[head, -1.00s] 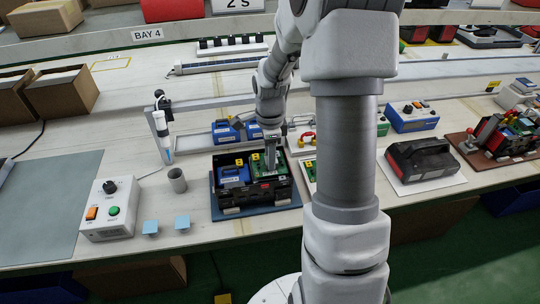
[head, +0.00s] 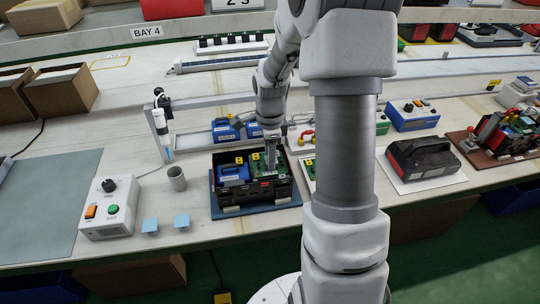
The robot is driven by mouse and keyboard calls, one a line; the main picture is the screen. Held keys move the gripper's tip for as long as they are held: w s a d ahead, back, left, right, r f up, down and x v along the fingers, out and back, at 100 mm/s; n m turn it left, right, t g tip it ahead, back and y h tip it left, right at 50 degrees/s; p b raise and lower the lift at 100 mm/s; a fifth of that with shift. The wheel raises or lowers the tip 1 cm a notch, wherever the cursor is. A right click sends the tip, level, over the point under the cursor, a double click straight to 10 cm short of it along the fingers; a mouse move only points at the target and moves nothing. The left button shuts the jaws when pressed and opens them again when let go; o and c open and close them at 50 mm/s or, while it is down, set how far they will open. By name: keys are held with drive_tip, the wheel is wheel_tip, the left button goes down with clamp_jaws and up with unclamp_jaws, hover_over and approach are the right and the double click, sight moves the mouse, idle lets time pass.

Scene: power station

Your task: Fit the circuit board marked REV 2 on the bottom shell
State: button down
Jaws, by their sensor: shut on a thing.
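The black bottom shell (head: 254,196) sits on a blue mat (head: 226,214) on the bench. A blue block (head: 233,173) with a yellow tag fills its left part. A green circuit board (head: 265,164) lies at the right part of the shell; its marking is too small to read. My gripper (head: 271,166) points down over this board and is shut on it. The fingertips are small and partly hide the board. I cannot tell whether the board is fully seated or slightly raised.
Another green board (head: 309,168) lies right of the shell, partly behind my arm. Blue blocks (head: 225,132) stand in a tray behind. A grey cup (head: 177,179), a white pen-like tool (head: 161,131) on a stand and a control box (head: 109,208) are to the left.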

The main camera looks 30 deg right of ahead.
drive_tip(key=shift+f, duration=0.25)
unclamp_jaws()
idle(0.5)
drive_tip(key=shift+r, duration=0.1)
drive_tip(key=shift+r+p, duration=2.75)
drive_tip(key=shift+r, duration=1.4)
